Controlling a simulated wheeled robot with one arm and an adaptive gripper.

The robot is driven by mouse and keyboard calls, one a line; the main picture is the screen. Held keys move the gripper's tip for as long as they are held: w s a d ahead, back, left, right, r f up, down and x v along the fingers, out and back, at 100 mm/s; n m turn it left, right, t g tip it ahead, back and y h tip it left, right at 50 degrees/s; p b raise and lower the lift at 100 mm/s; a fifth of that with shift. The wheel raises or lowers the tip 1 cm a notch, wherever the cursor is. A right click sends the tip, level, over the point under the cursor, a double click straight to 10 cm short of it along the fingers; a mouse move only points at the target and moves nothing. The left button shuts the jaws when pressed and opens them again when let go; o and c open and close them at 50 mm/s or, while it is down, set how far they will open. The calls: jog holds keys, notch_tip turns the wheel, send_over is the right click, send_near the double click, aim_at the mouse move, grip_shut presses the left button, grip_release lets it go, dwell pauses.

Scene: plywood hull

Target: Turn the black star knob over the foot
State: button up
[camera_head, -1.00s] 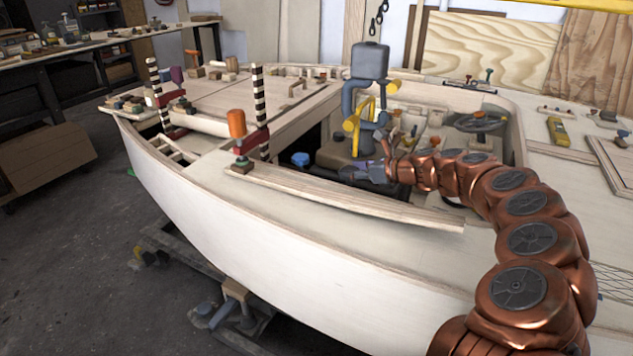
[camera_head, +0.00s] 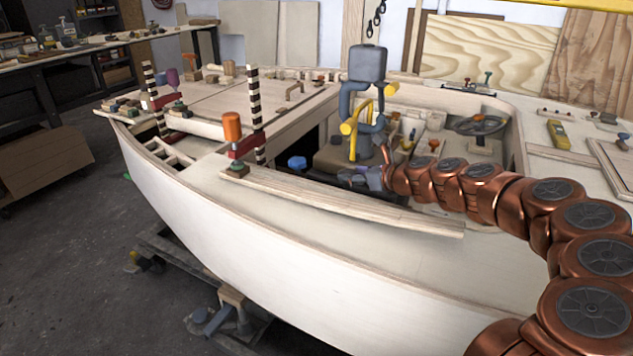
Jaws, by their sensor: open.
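I cannot make out a black star knob for certain. A small dark knob-like piece (camera_head: 236,168) sits on a wooden block at the left end of the loose plank, below the orange-handled clamp (camera_head: 232,127); its shape is too small to tell. A blue lobed knob (camera_head: 297,162) stands at the cockpit edge, left of my gripper. My gripper (camera_head: 352,176), grey-purple at the end of my copper arm, points left just behind the plank. It is open and looks empty, apart from the blue knob. Its fingertips are small and partly lost against the dark cockpit.
The long plank (camera_head: 350,206) lies along the near deck edge. A grey-blue figure-like stand (camera_head: 367,75) with yellow bars rises behind my gripper. Striped posts (camera_head: 257,100) stand by the clamps. A dark wheel (camera_head: 478,124) is in the cockpit.

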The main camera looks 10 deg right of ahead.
jog(key=r+p+v, duration=0.1)
jog(key=v, duration=0.6)
jog(key=s+a+r+n+g+p, duration=0.1)
jog(key=s+a+r+n, duration=0.1)
jog(key=a+n, duration=0.1)
jog(key=s+a+r+n+g+y+p, duration=0.1)
jog(key=s+a+r+n+p, duration=0.1)
jog(key=s+a+n, duration=0.1)
jog(key=s+a+r+n+g+p, duration=0.1)
jog(key=s+a+r+n+p, duration=0.1)
jog(key=a+r, duration=0.1)
jog(key=shift+s+a+r+n+y, duration=0.1)
jog(key=shift+s+a+n+y, duration=0.1)
jog(key=shift+a, duration=0.15)
jog(key=shift+s+a+n+y, duration=0.1)
jog(key=shift+a+n, duration=0.1)
jog(key=shift+a, duration=0.2)
jog(key=s+a+r+n+g+p, duration=0.1)
jog(key=s+a+n+g+p, duration=0.1)
jog(key=s+n, duration=0.2)
jog(key=s+a+r+n+g+h+p, duration=0.1)
jog(key=s+a+r+n+g+p, duration=0.1)
jog(key=s, duration=0.5)
jog(key=shift+s+a+r+n+p, duration=0.2)
jog(key=shift+s+a+n+p, duration=0.25)
jog(key=shift+n, duration=0.75)
jog(key=shift+w+a, duration=0.1)
jog(key=shift+w, duration=0.05)
jog(key=shift+c, duration=0.2)
